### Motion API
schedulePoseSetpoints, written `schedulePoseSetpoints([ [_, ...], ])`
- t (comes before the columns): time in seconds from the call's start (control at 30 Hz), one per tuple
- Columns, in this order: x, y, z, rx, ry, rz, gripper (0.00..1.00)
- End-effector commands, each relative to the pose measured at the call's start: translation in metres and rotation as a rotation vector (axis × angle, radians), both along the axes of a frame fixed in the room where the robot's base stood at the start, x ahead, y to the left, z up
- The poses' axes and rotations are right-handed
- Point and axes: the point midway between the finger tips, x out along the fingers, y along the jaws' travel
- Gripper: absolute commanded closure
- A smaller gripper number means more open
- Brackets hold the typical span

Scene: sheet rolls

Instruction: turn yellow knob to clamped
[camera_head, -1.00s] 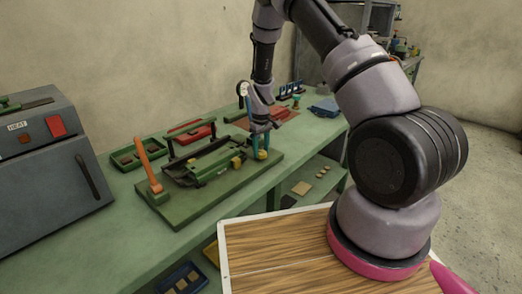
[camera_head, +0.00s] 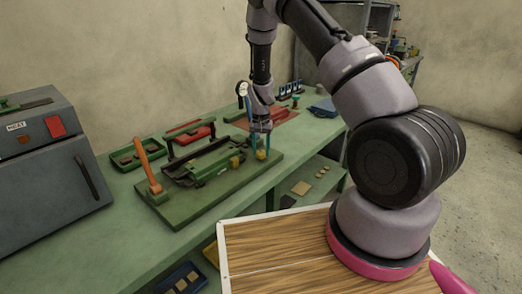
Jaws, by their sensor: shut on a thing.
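The yellow knob (camera_head: 261,155) is at the right end of the green fixture board (camera_head: 203,206), near the board's edge. My gripper (camera_head: 260,146) points down over it, its blue fingers on either side of the knob and shut on it. The fingers hide part of the knob, so I cannot read its exact setting. A second yellow part (camera_head: 236,161) sits just left of the knob on the green clamp frame (camera_head: 210,168). An orange lever (camera_head: 149,166) stands upright, slightly tilted, at the board's left end.
A grey box marked HEAT (camera_head: 45,150) stands at the left. A blue item (camera_head: 324,107) lies at the bench's far right. Shelves below hold small pieces.

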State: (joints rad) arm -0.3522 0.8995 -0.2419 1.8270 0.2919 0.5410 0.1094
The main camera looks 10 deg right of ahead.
Motion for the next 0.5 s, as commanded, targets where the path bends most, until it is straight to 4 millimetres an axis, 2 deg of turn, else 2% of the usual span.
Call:
schedulePoseSetpoints([
  [0.2,0.0,0.0001,0.0003,0.0,0.0,-0.121,1.0],
  [0.5,0.0002,-0.0006,0.0004,0.0,-0.001,-0.2,1.0],
])
